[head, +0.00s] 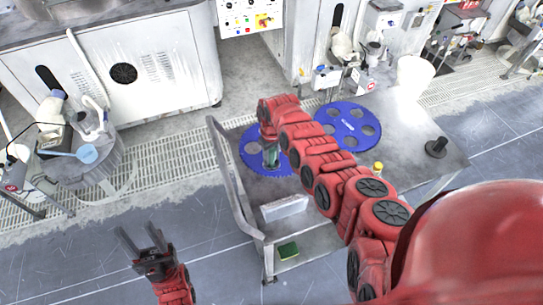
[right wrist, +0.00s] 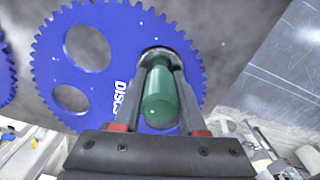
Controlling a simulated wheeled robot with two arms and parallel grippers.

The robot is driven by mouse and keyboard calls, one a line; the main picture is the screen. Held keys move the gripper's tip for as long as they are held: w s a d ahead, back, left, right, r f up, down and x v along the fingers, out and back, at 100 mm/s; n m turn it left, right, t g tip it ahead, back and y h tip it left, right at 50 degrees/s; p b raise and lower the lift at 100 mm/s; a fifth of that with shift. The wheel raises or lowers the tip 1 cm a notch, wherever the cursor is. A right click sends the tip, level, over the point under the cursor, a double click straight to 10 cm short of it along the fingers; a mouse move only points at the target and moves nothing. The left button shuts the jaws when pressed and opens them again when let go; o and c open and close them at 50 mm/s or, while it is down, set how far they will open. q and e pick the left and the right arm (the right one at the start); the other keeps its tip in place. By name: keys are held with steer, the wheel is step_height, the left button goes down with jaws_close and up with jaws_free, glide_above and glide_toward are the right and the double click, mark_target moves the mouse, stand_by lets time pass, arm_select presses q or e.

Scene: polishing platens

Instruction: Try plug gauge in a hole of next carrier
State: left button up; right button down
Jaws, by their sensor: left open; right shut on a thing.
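Two blue toothed carriers with round holes lie on the cart top, a left one (head: 250,157) and a right one (head: 348,117). My right gripper (head: 270,160) is over the left carrier, shut on the plug gauge (head: 271,155), which has a green handle. In the right wrist view the gauge (right wrist: 160,98) stands between the fingers, with its far metal end at a hole of the carrier (right wrist: 120,65). I cannot tell how far that end is in the hole. My left gripper (head: 141,243) is open and empty above the floor, left of the cart.
The grey cart (head: 408,122) carries a white box (head: 284,207), a yellow-capped bottle (head: 378,167) and a black knobbed piece (head: 437,147). Machines stand behind; a round side table (head: 100,170) is at left.

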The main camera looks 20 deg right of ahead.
steer(key=shift+f, duration=0.15)
steer(key=shift+c, duration=1.9)
jaws_free()
step_height(320, 180, up, 10)
steer(key=b, duration=0.3)
steer(key=shift+w+r, duration=0.1)
steer(key=shift+r, duration=0.15)
step_height(320, 180, up, 7)
steer(key=shift+p, duration=0.3)
steer(key=shift+f, duration=0.1)
